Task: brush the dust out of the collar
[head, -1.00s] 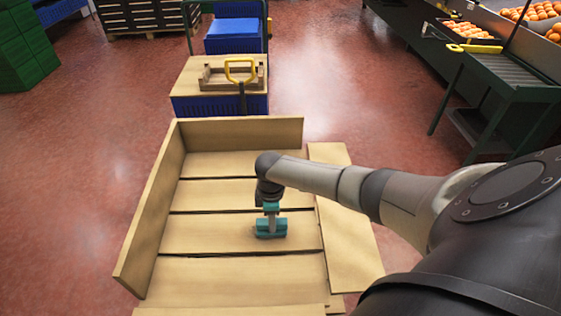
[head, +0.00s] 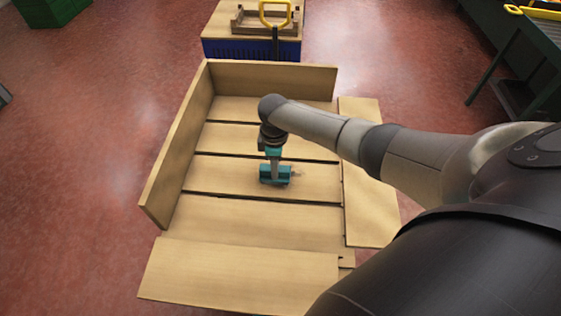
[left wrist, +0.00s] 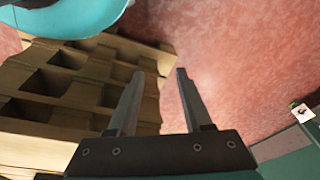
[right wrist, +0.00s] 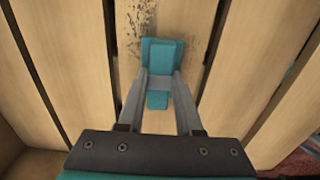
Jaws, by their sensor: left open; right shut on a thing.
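The wooden collar (head: 183,150) stands around a slatted pallet deck (head: 255,222), with upright walls at the left and far sides. Boards lie flat along the right (head: 368,180) and near side (head: 230,272). My right gripper (head: 273,160) is shut on the teal brush (head: 275,175), which is down at the middle slats. In the right wrist view the brush (right wrist: 162,52) sits between the fingers (right wrist: 160,82). Dark dust specks (right wrist: 143,18) lie on the slat just beyond it. My left gripper (left wrist: 161,74) is open and empty, outside the pallet's stacked timber side (left wrist: 60,85).
A blue-sided crate (head: 252,47) with a wooden frame and yellow handle (head: 275,12) on top stands beyond the far wall. A dark green stand (head: 530,60) is at the upper right. Red floor (head: 90,130) is open at the left.

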